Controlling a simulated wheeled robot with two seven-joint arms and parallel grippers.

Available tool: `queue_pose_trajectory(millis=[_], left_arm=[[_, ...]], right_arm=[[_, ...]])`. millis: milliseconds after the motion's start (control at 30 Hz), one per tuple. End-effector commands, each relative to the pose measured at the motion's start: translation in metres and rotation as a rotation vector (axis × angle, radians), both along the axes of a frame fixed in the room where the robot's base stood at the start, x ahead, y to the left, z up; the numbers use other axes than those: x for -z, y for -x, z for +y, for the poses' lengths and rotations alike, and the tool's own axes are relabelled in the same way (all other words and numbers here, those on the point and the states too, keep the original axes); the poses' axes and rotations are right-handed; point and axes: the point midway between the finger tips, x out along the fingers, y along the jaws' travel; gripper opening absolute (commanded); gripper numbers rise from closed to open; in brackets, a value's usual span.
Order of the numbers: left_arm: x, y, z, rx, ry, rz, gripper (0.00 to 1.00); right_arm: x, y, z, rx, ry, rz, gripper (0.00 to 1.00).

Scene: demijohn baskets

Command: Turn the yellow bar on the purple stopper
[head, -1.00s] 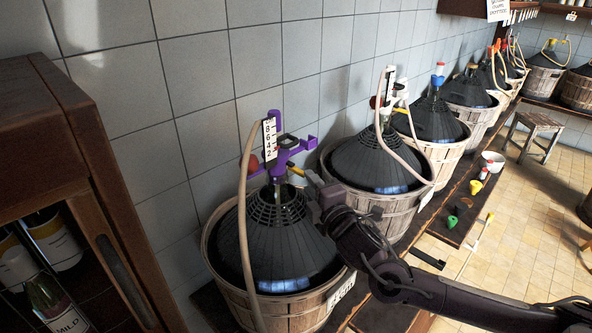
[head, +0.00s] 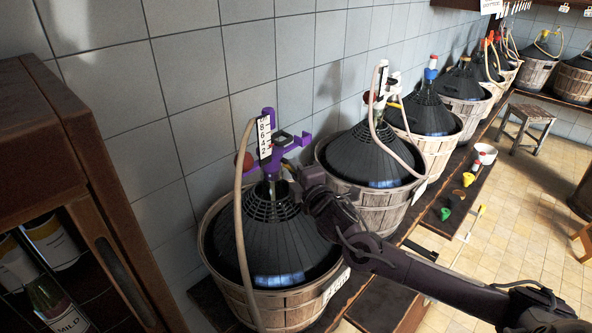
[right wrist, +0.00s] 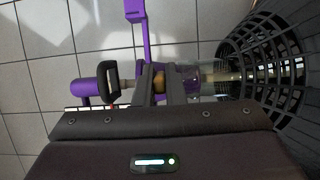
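The purple stopper (head: 268,150) stands upright in the neck of the nearest demijohn, under a black ribbed cover (head: 275,240). It carries a white number scale (head: 264,137) and purple side arms. In the right wrist view the stopper (right wrist: 182,80) lies sideways, with the neck to the right. My right gripper (head: 296,178) is at the stopper's right side, low near the neck. My left gripper is out of view.
A beige hose (head: 240,220) runs down the left of the demijohn. A black handle (right wrist: 106,82) is close beside my right fingers. A second basketed demijohn (head: 370,160) stands to the right. The tiled wall (head: 180,120) is close behind; a brown cabinet (head: 60,130) is at left.

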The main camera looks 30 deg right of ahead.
Motion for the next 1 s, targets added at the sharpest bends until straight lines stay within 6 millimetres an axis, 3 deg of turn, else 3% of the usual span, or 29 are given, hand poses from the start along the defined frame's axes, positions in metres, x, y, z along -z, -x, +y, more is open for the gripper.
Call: queue_pose_trajectory(millis=[367,667,1000], left_arm=[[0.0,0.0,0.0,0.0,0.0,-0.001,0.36],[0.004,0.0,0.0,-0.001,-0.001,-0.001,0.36],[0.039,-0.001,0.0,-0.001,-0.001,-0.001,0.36]], right_arm=[[0.0,0.0,-0.002,-0.028,0.002,0.001,0.0],[0.002,-0.003,-0.009,-0.199,0.005,0.002,0.0],[0.006,-0.011,-0.018,-0.513,0.003,-0.001,0.0]])
